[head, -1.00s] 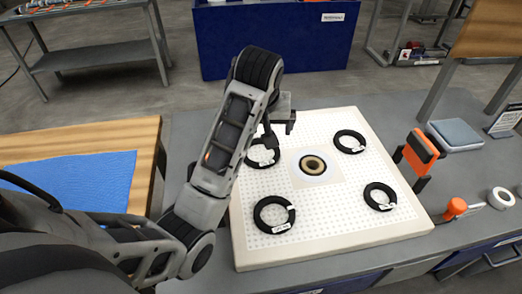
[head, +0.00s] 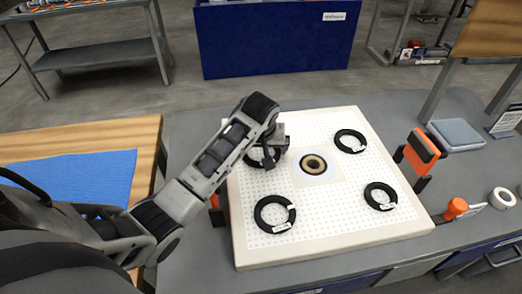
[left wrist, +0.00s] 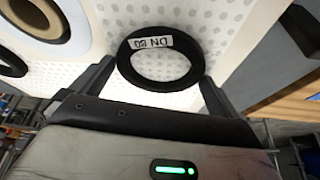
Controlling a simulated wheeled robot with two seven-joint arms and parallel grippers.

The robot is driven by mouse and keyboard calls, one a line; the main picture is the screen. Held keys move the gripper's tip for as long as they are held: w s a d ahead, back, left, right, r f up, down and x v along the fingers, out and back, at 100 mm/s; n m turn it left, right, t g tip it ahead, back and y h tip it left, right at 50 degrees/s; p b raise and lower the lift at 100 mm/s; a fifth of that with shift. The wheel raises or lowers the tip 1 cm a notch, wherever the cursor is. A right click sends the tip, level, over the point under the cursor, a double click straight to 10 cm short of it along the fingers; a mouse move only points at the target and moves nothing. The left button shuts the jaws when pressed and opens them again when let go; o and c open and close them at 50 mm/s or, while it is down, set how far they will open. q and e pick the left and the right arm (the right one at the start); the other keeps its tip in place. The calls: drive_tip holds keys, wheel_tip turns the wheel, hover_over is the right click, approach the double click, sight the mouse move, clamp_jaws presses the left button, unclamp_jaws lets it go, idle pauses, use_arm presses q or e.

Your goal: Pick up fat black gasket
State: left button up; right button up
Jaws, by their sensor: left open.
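Several black ring gaskets with white labels lie on the white perforated plate (head: 325,215): far left (head: 250,160), far right (head: 350,141), near left (head: 272,214) and near right (head: 380,196). I cannot tell surely which is the fat one. My left gripper (head: 271,156) is open, low over the far-left gasket and partly hiding it. In the left wrist view, this gasket (left wrist: 196,55), labelled "DN 80", lies flat between the two spread fingers (left wrist: 157,75). Contact with the fingers cannot be told. My right gripper is not in view.
A tan ring with a dark centre (head: 314,164) sits mid-plate. A wooden table with a blue mat (head: 85,180) is at left.

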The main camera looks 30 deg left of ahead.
use_arm(q)
drive_tip(key=shift+f, duration=0.1)
drive_tip(key=shift+c, duration=0.3)
drive_tip(key=c, duration=0.7)
drive_tip(key=shift+o, duration=0.2)
drive_tip(key=shift+w, duration=0.1)
